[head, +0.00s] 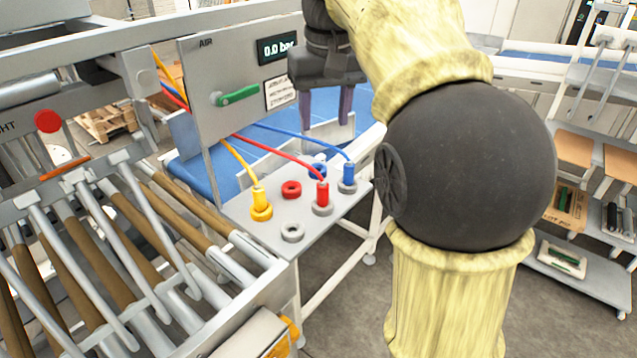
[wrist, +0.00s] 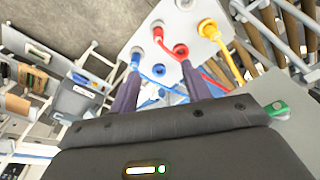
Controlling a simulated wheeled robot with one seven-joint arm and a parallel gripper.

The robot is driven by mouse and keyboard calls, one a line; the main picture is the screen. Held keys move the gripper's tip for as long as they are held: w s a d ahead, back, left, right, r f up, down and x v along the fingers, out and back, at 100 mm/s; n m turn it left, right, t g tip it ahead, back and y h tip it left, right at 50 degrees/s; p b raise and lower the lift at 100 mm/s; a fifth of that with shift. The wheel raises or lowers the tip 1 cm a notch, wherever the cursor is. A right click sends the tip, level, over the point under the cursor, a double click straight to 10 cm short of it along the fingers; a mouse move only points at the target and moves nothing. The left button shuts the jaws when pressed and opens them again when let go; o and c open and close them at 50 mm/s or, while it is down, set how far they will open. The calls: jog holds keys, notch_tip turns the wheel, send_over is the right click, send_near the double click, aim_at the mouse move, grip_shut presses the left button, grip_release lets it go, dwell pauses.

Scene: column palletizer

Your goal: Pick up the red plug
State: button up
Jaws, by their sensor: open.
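The red plug (head: 322,193) stands upright in a grey ring socket (head: 322,208) on a light grey plate (head: 335,204), with a red cable running up to the left. It also shows in the wrist view (wrist: 158,34). My gripper (head: 325,120) is open and empty, above and behind the plug in the head view, clear of it. In the wrist view its two purple fingers (wrist: 160,70) point toward the plate, with the plug beyond the fingertips. An empty red ring socket (head: 291,189) lies left of the plug.
A blue plug (head: 348,172) in a grey ring and a yellow plug (head: 259,196) in a yellow ring flank it. Empty blue (head: 318,170) and grey (head: 292,232) rings are nearby. The AIR panel (head: 235,75) with a green lever (head: 237,95) stands left of my gripper; rollers lie further left.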

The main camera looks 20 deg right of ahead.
aim_at(323, 185)
jog(key=shift+s+r, duration=0.2)
jog(key=f, duration=0.4)
jog(key=w+f+p, duration=0.1)
jog(key=f, duration=0.7)
jog(key=shift+w+f+p, duration=0.1)
jog(key=shift+w+p, duration=0.2)
jog(key=shift+p, duration=0.05)
jog(key=shift+w+d+f+p, duration=0.15)
jog(key=shift+f+p, duration=0.45)
jog(key=shift+f, duration=0.7)
jog(key=shift+w+a+f+p, duration=0.15)
jog(key=shift+f+p, duration=0.4)
jog(key=shift+f, duration=0.75)
jog(key=shift+d, duration=0.1)
jog(key=c, duration=1)
